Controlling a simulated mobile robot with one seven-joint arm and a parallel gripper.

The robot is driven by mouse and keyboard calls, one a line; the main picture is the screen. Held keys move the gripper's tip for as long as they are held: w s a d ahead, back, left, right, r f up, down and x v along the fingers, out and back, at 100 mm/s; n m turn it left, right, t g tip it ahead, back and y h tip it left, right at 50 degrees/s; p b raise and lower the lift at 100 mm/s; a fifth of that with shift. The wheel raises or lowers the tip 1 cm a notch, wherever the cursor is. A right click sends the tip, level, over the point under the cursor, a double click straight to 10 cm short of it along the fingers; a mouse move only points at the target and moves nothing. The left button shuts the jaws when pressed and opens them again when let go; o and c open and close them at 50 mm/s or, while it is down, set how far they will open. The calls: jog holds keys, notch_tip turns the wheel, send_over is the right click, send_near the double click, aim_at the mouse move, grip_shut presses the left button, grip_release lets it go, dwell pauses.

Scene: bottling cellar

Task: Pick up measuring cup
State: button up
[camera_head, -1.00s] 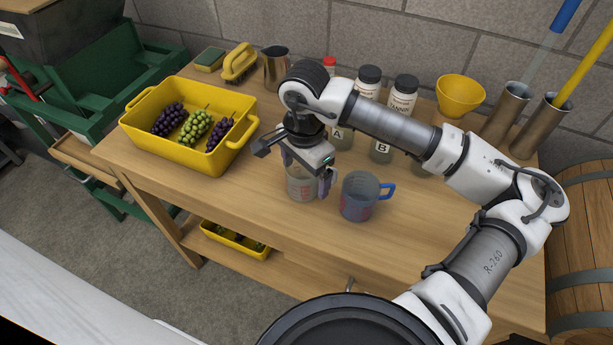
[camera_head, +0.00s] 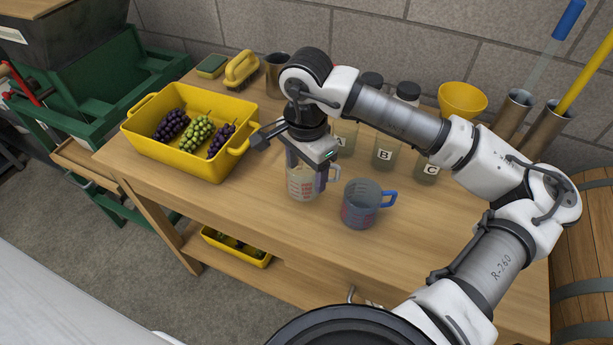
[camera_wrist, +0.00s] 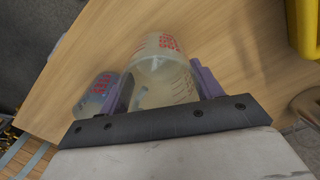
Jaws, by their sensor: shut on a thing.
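A clear measuring cup with red markings (camera_head: 301,186) is upright at the front middle of the bench, its pale handle to the right. My gripper (camera_head: 306,172) comes down from above and is shut on this cup. In the wrist view the cup (camera_wrist: 160,68) sits between the two purple fingers of my gripper (camera_wrist: 163,88). I cannot tell whether its base touches the wood. A second measuring cup, bluish with a blue handle (camera_head: 360,209), stands apart just to the right; it also shows in the wrist view (camera_wrist: 97,93).
A yellow crate (camera_head: 172,162) with grape bunches stands on the bench (camera_head: 265,208) at left. Jars labelled B (camera_head: 384,155) and C (camera_head: 427,172), dark-capped bottles, a yellow bowl (camera_head: 462,98) and metal cylinders (camera_head: 546,128) line the back. The bench front right is clear.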

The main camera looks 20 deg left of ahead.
notch_tip(320, 180, up, 17)
jog(key=b, duration=0.2)
jog(key=shift+w, duration=0.1)
dwell(0.6)
